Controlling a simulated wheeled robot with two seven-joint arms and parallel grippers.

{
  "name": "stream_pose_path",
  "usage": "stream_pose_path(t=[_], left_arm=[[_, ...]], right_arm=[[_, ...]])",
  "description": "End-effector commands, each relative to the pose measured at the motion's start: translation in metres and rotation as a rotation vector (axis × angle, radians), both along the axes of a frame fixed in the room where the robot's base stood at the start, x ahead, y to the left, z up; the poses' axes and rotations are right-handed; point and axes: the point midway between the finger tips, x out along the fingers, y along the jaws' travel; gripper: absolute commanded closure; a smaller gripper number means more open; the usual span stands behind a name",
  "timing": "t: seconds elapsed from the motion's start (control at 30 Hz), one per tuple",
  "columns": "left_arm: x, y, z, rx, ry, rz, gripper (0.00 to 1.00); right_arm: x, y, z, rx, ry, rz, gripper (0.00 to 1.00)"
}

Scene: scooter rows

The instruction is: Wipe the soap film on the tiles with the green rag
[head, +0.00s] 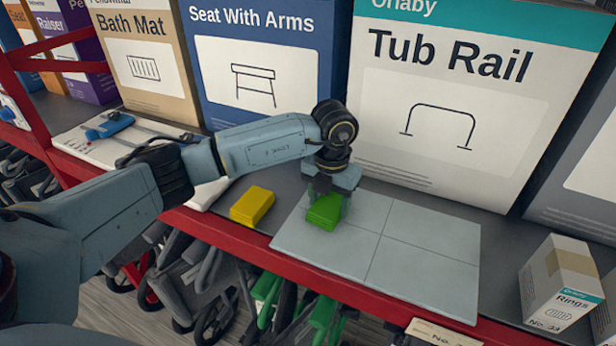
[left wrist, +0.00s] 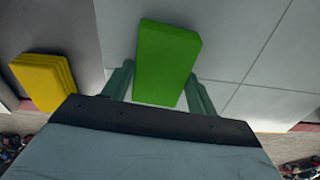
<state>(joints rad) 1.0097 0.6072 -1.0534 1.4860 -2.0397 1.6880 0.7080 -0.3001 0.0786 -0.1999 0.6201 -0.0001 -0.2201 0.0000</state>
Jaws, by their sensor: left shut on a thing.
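The green rag (head: 323,213) is a folded block at the left part of the grey tiles (head: 425,245). My left gripper (head: 330,195) is above it, pointing down, with its fingers shut on the rag. In the left wrist view the green rag (left wrist: 166,62) sits between the two green fingers (left wrist: 160,88). The rag is at or just above the tile surface; I cannot tell whether it touches. The soap film cannot be made out clearly on the tiles. My right gripper is not in view.
A yellow folded cloth (head: 252,206) lies left of the tiles, also in the left wrist view (left wrist: 43,80). Large boxes, including Tub Rail (head: 440,130), stand behind. A small Rings box (head: 560,283) stands at right. The red shelf edge (head: 375,308) runs along the front.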

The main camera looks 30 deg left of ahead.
Motion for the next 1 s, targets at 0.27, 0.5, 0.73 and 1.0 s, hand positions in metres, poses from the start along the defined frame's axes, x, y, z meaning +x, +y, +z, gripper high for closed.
stream_pose_path(t=[0.27,0.5,0.73,1.0], left_arm=[[0.001,0.022,-0.001,0.001,0.002,-0.005,0.63],[0.002,0.025,0.028,0.001,-0.001,-0.010,0.63],[0.002,0.025,0.048,0.000,0.000,-0.010,0.63],[0.002,0.024,0.072,0.000,-0.001,-0.011,0.63]], right_arm=[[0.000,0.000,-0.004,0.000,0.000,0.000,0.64],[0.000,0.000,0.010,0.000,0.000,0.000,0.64],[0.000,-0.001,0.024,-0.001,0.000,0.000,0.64],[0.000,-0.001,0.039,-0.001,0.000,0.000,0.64]])
